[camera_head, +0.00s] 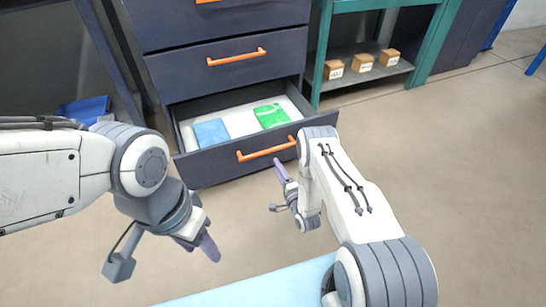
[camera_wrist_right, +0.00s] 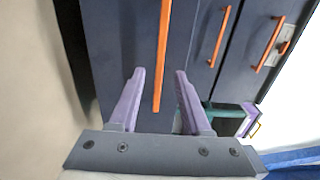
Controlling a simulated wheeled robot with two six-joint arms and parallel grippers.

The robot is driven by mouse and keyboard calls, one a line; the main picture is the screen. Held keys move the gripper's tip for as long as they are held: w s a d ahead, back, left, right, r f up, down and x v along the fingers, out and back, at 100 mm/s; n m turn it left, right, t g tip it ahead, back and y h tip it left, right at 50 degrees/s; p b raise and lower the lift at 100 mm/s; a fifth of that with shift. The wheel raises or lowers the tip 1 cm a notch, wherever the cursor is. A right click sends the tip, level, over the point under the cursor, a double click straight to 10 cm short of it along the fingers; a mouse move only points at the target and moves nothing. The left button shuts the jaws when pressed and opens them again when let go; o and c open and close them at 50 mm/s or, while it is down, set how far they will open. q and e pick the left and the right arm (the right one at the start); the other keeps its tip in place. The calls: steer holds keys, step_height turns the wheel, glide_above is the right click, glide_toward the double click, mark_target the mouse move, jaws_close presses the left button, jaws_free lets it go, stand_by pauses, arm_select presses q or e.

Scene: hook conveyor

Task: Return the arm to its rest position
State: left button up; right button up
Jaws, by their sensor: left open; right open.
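My right gripper (camera_head: 278,189) is in front of the open bottom drawer (camera_head: 222,168), at the right end of its front. In the right wrist view my right gripper (camera_wrist_right: 160,74) is open, with its two purple fingers apart and nothing held between them. An orange handle (camera_wrist_right: 162,45) shows beyond the fingertips; I cannot tell the exact gap. My left gripper (camera_head: 200,246) hangs over the floor at the lower left, pointing down, open, with no object visible in it. Its fingers partly overlap in the head view.
The dark cabinet (camera_head: 215,28) has its bottom drawer pulled out, with a blue packet (camera_head: 211,133) and a green packet (camera_head: 271,116) inside. A green shelf (camera_head: 322,55) with small boxes (camera_head: 362,63) stands to the right. A light blue surface (camera_head: 262,290) lies at the bottom. The floor at right is clear.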

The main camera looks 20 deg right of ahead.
steer(key=shift+s, duration=0.4)
steer(key=w+a+r+n+g+y+p, duration=0.1)
steer(key=w+a+r+n+g, duration=0.1)
steer(key=w+a+r+n, duration=0.3)
steer(key=w+a+r+n+g+p, duration=0.1)
steer(key=w+a+r+n+g, duration=0.2)
steer(key=r, duration=0.4)
steer(key=s+a+r+n+g+p, duration=0.2)
steer(key=s+a+r+n+g, duration=0.25)
steer(key=s+a+r, duration=0.5)
steer(key=s+r+n+g+h+p, duration=0.1)
steer(key=s+r+n+g, duration=0.4)
steer(key=s, duration=0.6)
steer(key=s+d+r+n+p, duration=0.1)
steer(key=s+r+n+p, duration=0.15)
steer(key=s+r, duration=0.65)
steer(key=s+r+n+g+h, duration=0.1)
steer(key=s+r+n+g, duration=0.25)
steer(key=s, duration=1.05)
step_height(320, 180, up, 38)
steer(key=p, duration=3.8)
steer(key=shift+w+d+r, duration=0.15)
steer(key=shift+d+r, duration=0.1)
